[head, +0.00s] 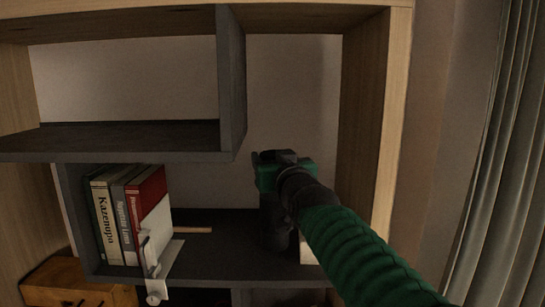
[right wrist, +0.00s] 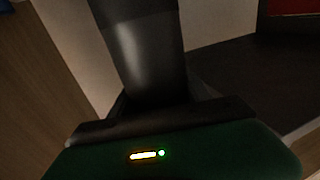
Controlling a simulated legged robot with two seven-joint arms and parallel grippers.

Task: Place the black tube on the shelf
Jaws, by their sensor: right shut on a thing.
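My right gripper (head: 278,165), on a green sleeved arm, reaches into the lower right compartment of the shelf (head: 215,255). In the right wrist view the gripper (right wrist: 155,112) is shut on the black tube (right wrist: 140,50), a dark, smooth cylinder extending away from the jaws. In the head view the tube is hard to separate from the dark gripper and shelf. I cannot tell whether its far end touches the shelf surface. The dark shelf surface also shows in the right wrist view (right wrist: 235,75). My left gripper is not in view.
Several upright books (head: 125,210) stand at the left of the compartment, beside a white bookend-like piece (head: 152,260). A thin reddish stick (head: 195,230) lies near them. A dark divider (head: 231,80) and wooden side post (head: 385,130) bound the space. A curtain (head: 495,150) hangs right.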

